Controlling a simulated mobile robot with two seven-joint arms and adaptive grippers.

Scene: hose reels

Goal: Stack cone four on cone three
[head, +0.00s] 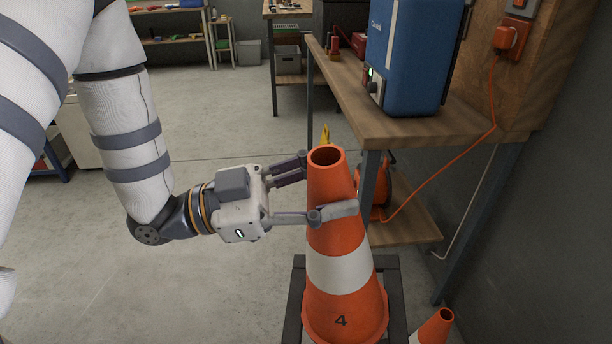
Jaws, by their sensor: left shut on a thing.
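An orange cone with a white band and the number 4 (338,268) stands large in the lower middle of the head view. My left gripper (331,185) comes from the left and is shut around its upper part, with one finger across the near side and the other going behind it. Another orange cone (437,326) shows only its top at the bottom right edge; its number is out of view. Whether cone four's base rests on anything is cut off by the frame. My right gripper is not in view.
A dark frame (392,290) shows around cone four's lower part. A wooden bench (440,125) with a blue machine (408,55) stands at right. An orange cord (460,160) hangs from a wall socket to an orange reel below.

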